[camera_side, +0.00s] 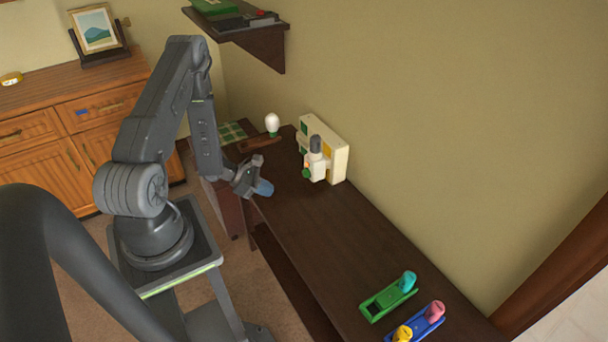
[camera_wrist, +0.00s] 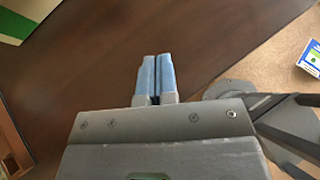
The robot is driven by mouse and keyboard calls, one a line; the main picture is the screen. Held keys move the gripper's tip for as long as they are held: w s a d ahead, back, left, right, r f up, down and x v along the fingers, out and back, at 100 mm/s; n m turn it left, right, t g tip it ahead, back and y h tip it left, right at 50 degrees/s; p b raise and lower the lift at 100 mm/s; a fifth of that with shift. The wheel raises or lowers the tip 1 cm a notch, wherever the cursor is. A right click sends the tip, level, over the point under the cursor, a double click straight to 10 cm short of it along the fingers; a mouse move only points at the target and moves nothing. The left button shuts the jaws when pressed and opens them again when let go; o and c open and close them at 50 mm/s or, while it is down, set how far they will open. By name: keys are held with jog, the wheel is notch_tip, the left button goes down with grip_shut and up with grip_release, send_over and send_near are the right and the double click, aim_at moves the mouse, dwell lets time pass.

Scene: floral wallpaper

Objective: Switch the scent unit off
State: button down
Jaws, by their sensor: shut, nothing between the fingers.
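The scent unit looks to be the small cream device (camera_side: 314,166) with a grey upright top, a green knob and a small reddish spot on its front. It stands on the dark table against a larger cream panel (camera_side: 336,150) by the wall. Its switch is too small to make out. My gripper (camera_side: 264,188) is at the table's front edge, to the left of the device and apart from it. In the wrist view the two blue fingers (camera_wrist: 155,75) are closed together with nothing between them. The scent unit cannot be made out in the wrist view.
The dark table (camera_side: 320,225) is bare in its middle. A green holder (camera_side: 380,303) and a blue holder (camera_side: 424,327) with coloured pieces sit at its near end. A white bulb-like item (camera_side: 272,123) stands at the far end. A shelf (camera_side: 255,40) hangs above.

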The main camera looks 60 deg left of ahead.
jog(key=shift+w, duration=0.1)
jog(key=shift+w, duration=4.35)
jog(key=shift+w, duration=0.15)
jog(key=shift+w, duration=0.25)
jog(key=shift+w, duration=0.45)
jog(key=shift+s, duration=0.85)
jog(key=shift+s, duration=2.55)
